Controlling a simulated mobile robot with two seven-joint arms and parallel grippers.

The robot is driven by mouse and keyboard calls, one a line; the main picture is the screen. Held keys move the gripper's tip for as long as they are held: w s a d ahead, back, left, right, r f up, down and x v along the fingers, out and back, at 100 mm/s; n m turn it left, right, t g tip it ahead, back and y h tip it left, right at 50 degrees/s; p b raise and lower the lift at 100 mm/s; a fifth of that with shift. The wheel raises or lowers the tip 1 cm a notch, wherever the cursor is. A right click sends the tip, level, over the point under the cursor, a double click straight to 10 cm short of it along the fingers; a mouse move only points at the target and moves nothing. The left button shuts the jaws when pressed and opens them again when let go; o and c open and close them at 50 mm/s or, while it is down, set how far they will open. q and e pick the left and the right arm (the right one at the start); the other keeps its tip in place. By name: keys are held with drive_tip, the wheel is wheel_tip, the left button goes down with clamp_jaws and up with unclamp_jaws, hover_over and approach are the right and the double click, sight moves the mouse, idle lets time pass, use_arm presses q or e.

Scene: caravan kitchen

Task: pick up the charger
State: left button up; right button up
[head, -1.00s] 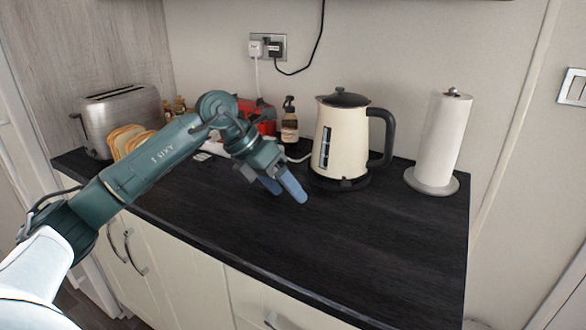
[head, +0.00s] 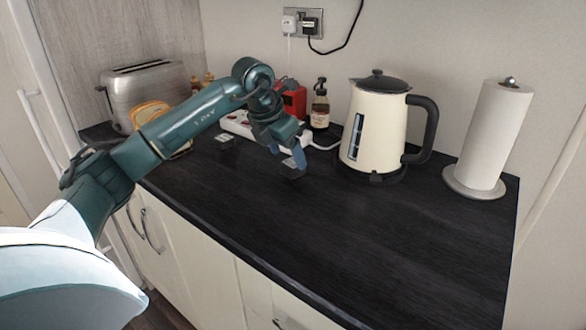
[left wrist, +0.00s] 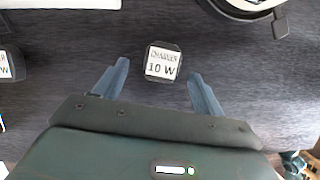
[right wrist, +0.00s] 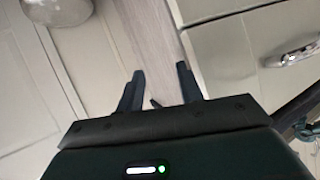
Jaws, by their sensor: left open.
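A small black charger (left wrist: 162,62) with a white label reading "CHARGER 10 W" lies on the dark worktop. In the head view the charger (head: 290,163) is partly hidden by my left fingers. My left gripper (left wrist: 159,72) is open above the worktop, with the charger between and slightly beyond its fingertips, not gripped. A second small black block with a white label ending in "W" (left wrist: 5,65) is cut off at the left edge. My right gripper (right wrist: 160,72) is open and empty, low by the cabinet fronts.
A white power strip (head: 238,124) lies behind my left arm. A cream kettle (head: 374,130) stands right of the left gripper, and a paper towel roll (head: 492,135) farther right. A toaster (head: 146,90), bread and a bottle (head: 320,108) stand behind. The front worktop is clear.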

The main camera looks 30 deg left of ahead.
sight(293, 162)
use_arm(q)
drive_tip(key=x, duration=0.4)
drive_tip(key=shift+w+d+f, duration=0.15)
drive_tip(key=shift+w+f, duration=0.05)
drive_tip(key=shift+c, duration=0.2)
drive_tip(key=c, duration=1)
